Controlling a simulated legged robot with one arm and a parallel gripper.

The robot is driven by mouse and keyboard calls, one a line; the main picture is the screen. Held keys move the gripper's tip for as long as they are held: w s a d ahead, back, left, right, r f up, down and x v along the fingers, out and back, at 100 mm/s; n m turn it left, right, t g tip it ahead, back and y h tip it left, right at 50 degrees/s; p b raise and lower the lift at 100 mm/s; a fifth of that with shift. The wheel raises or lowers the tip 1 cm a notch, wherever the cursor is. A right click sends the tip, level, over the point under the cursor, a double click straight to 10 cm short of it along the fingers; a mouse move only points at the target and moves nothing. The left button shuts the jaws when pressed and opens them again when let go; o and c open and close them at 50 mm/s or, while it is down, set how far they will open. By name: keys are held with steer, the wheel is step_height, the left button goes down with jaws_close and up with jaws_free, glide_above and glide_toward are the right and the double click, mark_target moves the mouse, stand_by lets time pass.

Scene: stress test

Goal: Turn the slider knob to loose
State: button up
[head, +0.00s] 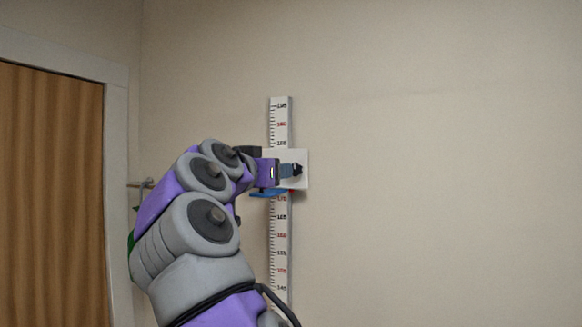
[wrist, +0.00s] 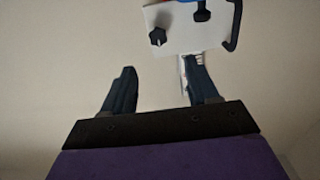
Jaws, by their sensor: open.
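A white slider plate (head: 301,154) sits on a tall white measuring scale (head: 280,235) on the wall. In the wrist view the plate (wrist: 184,38) carries a small dark lobed knob (wrist: 157,36), just beyond the gap between my fingertips. My gripper (wrist: 160,68) is open, with its two blue-grey fingers apart and nothing between them. In the head view my gripper (head: 289,170) is in front of the plate, and a dark shape (head: 297,169) at its tip may be the knob. I cannot tell whether the fingers touch anything or how the knob is turned.
A blue ledge (head: 268,193) juts out below the plate. In the wrist view, another black fitting (wrist: 202,11) and a black bent bar (wrist: 235,28) are right of the knob. A brown curtain-like panel (head: 50,190) is at left. The wall right of the scale is bare.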

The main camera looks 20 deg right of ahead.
mark_target(294, 169)
steer(key=p+x, duration=0.4)
steer(key=x, duration=0.8)
steer(key=shift+p, duration=0.3)
steer(key=shift+c, duration=0.4)
steer(key=shift+s, duration=0.1)
steer(key=c, duration=1)
steer(key=shift+o, duration=0.2)
